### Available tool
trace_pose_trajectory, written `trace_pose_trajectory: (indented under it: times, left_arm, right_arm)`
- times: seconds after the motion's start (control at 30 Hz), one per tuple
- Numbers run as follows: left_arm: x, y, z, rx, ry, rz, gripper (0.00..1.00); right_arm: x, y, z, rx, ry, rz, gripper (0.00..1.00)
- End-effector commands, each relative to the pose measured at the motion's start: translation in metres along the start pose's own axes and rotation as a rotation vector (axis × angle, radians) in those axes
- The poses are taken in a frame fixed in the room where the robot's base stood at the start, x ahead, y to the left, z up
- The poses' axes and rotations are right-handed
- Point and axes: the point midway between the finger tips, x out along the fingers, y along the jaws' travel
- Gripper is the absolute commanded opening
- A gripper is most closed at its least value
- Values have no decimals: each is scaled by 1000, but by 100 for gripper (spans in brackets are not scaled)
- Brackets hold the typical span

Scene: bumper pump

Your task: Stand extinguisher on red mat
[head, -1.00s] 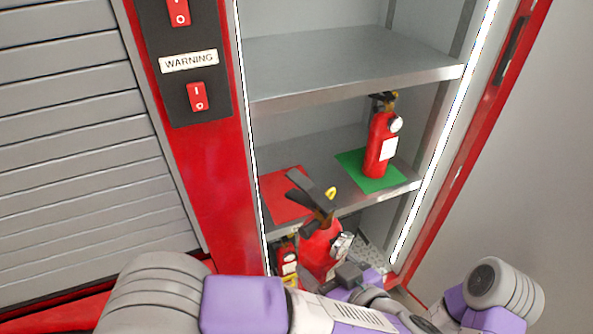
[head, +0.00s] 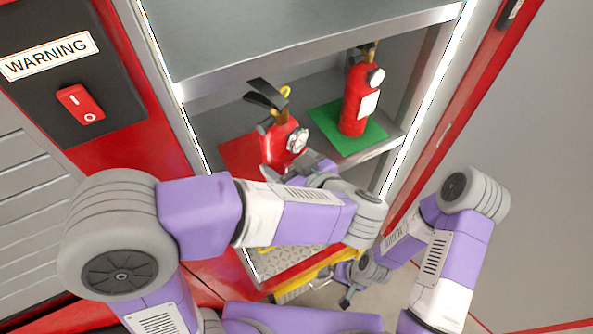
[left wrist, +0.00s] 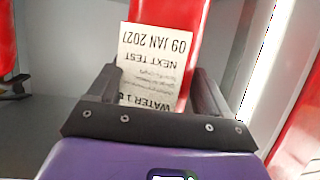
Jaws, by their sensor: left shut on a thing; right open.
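My left gripper (head: 308,166) is shut on a red extinguisher (head: 283,142) with a black lever and a round gauge. The left wrist view shows my left gripper (left wrist: 155,80) with its fingers either side of the extinguisher's white label (left wrist: 158,55). The extinguisher is roughly upright in front of the red mat (head: 236,154) on the middle shelf. My gripper and arm hide its base, so I cannot tell whether it touches the mat. My right gripper (head: 349,293) is open and empty, low in front of the cabinet.
A second red extinguisher (head: 355,100) stands on a green mat (head: 322,120) to the right on the same shelf. It also shows in the left wrist view (left wrist: 8,40). The upper shelf (head: 300,45) overhangs close above. A lit strip (head: 425,95) edges the cabinet's right side.

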Motion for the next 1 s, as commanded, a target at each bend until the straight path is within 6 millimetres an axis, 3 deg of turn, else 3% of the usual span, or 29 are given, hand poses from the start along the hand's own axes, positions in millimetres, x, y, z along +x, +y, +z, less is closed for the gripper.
trace_pose_trajectory:
  times: [0.4,0.93,1.0]
  left_arm:
    - [77,0,-36,-7,8,0,0]
    - [111,1,-50,-5,8,1,0]
    - [114,2,-38,-1,8,3,0]
  right_arm:
    - [-5,-2,0,0,1,0,100]
    - [-6,-2,0,0,1,0,100]
    - [-4,-2,0,0,1,0,100]
